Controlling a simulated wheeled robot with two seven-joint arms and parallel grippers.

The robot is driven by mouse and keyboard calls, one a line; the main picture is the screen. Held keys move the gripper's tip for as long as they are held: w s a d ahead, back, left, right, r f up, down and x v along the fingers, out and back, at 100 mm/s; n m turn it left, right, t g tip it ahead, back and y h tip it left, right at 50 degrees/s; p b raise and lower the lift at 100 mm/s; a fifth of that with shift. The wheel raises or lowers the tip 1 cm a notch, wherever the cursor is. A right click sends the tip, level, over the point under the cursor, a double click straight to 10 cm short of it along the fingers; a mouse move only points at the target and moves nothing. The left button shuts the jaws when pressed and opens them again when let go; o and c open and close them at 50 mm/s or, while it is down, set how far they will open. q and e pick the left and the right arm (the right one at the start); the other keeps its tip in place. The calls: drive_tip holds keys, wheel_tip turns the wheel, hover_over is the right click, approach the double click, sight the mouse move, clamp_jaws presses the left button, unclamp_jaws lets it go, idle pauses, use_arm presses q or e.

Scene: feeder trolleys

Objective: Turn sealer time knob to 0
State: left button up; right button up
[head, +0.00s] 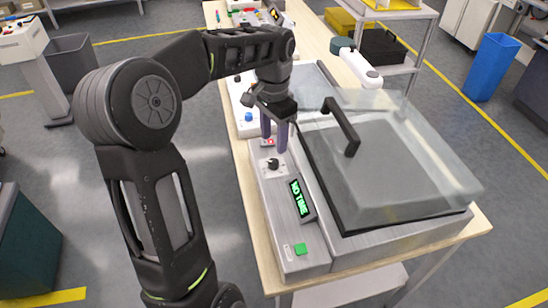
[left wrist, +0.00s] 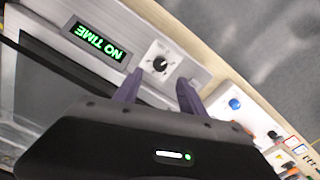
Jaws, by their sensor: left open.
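The sealer (head: 262,210) is a grey metal machine on a wooden-topped table, with a clear lid (head: 400,150). Its time knob (head: 272,163) is a small black dial on a white plate on the left control strip. The knob also shows in the left wrist view (left wrist: 160,64), just beyond the fingertips. The sealer's display (head: 300,198) reads NO TIME in green. My left gripper (head: 274,143) is open and empty, its two purple fingers pointing down near the knob, apart from it. The right gripper is not in view.
A black lid handle (head: 342,126) stands close to the right of my left gripper. A green button (head: 300,249) is at the strip's near end. A white panel with a blue knob (head: 248,117) lies behind the gripper. A blue bin (head: 491,67) stands on the floor at right.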

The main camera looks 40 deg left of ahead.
sight(274, 162)
use_arm(q)
drive_tip(key=shift+f, duration=0.1)
wheel_tip(274, 162, down, 8)
drive_tip(key=shift+r+p, duration=0.2)
drive_tip(key=shift+p, duration=0.15)
clamp_jaws()
idle(0.5)
